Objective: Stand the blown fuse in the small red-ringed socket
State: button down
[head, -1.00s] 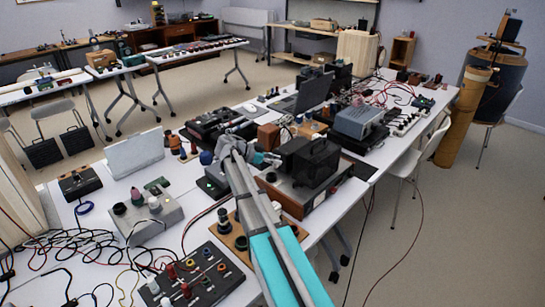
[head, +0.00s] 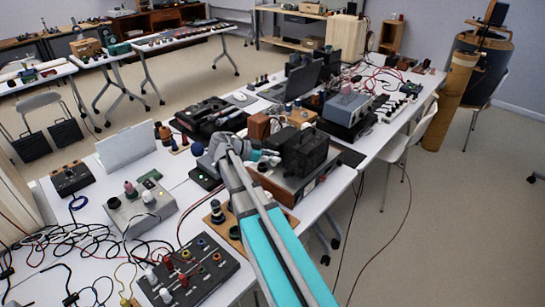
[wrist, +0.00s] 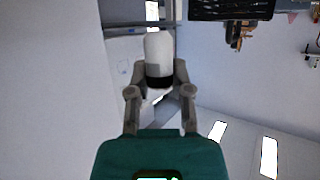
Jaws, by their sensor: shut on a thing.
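In the wrist view my gripper (wrist: 160,75) is shut on a white cylinder with a black band, which looks like the blown fuse (wrist: 158,52). In the head view my gripper (head: 266,158) is small, over the table beside a black box; the fuse cannot be made out there. A black panel (head: 208,282) with red, white and yellow-ringed fittings lies on the near table, left of my arm. Which fitting is the small red-ringed socket is too small to tell. My gripper is well apart from this panel.
A wooden base (head: 222,226) with dark round fittings sits between the panel and my arm. A grey box (head: 127,220) with posts stands to the left, with tangled cables (head: 70,250) in front. A black box (head: 304,152) on a wood-sided unit stands right of my gripper.

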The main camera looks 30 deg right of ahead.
aim_at(274, 155)
dwell(0.3)
notch_tip(274, 155, up, 3)
jog(key=p, duration=0.3)
jog(key=shift+s, duration=0.1)
dwell(0.5)
